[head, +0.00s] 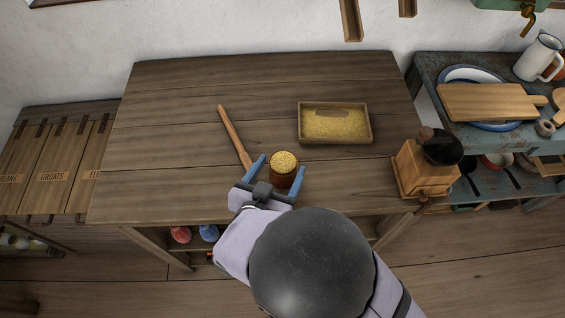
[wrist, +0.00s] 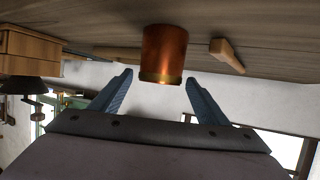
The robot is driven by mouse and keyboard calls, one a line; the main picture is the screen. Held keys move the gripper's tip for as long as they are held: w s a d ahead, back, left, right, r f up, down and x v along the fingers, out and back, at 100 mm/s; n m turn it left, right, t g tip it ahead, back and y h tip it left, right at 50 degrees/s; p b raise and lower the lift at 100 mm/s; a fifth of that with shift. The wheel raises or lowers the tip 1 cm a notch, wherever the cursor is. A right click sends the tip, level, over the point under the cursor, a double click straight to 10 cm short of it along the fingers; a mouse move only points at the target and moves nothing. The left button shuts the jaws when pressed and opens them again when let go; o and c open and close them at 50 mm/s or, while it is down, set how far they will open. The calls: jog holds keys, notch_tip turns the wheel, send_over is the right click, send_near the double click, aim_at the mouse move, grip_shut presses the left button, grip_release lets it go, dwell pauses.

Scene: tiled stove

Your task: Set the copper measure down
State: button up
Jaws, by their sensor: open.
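The copper measure (head: 283,178) is a small cylinder, filled to the rim with yellow grain. It stands upright on the wooden table (head: 180,90), near its front edge. In the wrist view, which looks upside down, the copper measure (wrist: 163,55) has its base against the tabletop. My gripper (head: 278,165) is open, with one blue finger on each side of the measure. In the wrist view my gripper (wrist: 158,78) shows gaps between both fingers and the measure.
A wooden stick (head: 235,136) lies just left of the measure. A wooden tray of grain (head: 369,137) sits behind it to the right. A grinder (head: 425,175) stands at the right table edge. The table's left half is clear. A blue shelf (head: 425,70) stands at right.

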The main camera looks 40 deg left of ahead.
aim_at(275, 179)
jog(key=v, duration=0.4)
jog(key=shift+s+d+r, duration=0.1)
jog(key=shift+s, duration=0.1)
dwell(0.3)
jog(key=w+d+r+m+g+p, duration=0.1)
jog(key=w+r+g+p, duration=0.15)
jog(key=w, duration=0.85)
jog(key=w+d+g, duration=0.4)
jog(key=w+d, duration=0.2)
jog(key=d, duration=0.3)
jog(key=s+d+m+g+h+p, duration=0.1)
jog(key=s+d+g+h, duration=0.1)
jog(key=d, duration=1.3)
jog(key=s+d+m+g+h+p, duration=0.1)
jog(key=s+d, duration=0.5)
jog(key=d, duration=0.9)
jog(key=m+g+h, duration=0.1)
jog(key=g+h, duration=0.1)
jog(key=g, duration=0.1)
jog(key=shift+s+d+r+p, duration=0.2)
jog(key=shift+s+r+p, duration=0.15)
jog(key=shift+r+p, duration=0.05)
